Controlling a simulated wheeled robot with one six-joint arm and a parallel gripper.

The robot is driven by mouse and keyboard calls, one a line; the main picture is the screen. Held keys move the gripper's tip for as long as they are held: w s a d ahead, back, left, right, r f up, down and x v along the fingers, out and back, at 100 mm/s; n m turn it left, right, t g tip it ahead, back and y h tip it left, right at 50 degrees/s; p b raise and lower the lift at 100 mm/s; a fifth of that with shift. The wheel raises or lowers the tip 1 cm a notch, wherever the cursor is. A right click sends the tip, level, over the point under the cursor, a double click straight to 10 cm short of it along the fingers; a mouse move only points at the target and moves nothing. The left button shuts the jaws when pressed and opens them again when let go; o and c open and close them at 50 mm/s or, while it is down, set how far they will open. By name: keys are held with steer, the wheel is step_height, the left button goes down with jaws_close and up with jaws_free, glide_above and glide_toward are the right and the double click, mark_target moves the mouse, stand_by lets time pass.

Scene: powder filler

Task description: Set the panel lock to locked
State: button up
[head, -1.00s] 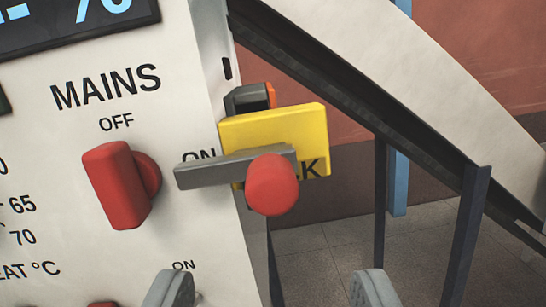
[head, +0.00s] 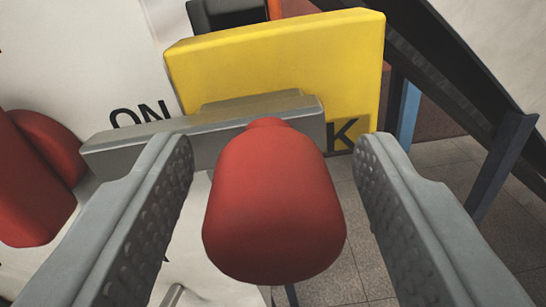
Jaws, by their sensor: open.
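The panel lock has a yellow plate (head: 290,60) with a grey lever bar (head: 225,128) in front of it. The bar lies roughly level, and its left end reaches toward the "ON" print. A red knob (head: 272,205) sticks out toward me from the right part of the bar. Most lettering on the yellow plate is hidden; only a "K" shows right of the knob. My gripper (head: 275,165) is open, with one finger on each side of the red knob and a visible gap on the right. It is not closed on the knob.
The red mains switch (head: 35,175) stands on the white panel at the far left, close to my left finger. A black and orange part (head: 230,12) sits behind the yellow plate. Dark metal beams (head: 505,160) and a blue post (head: 408,110) stand at the right.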

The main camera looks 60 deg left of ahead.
jaws_close()
steer(key=s+a, duration=0.2)
steer(key=shift+s, duration=0.35)
jaws_free()
steer(key=shift+s, duration=0.1)
steer(key=v, duration=1.7)
steer(key=shift+d, duration=0.2)
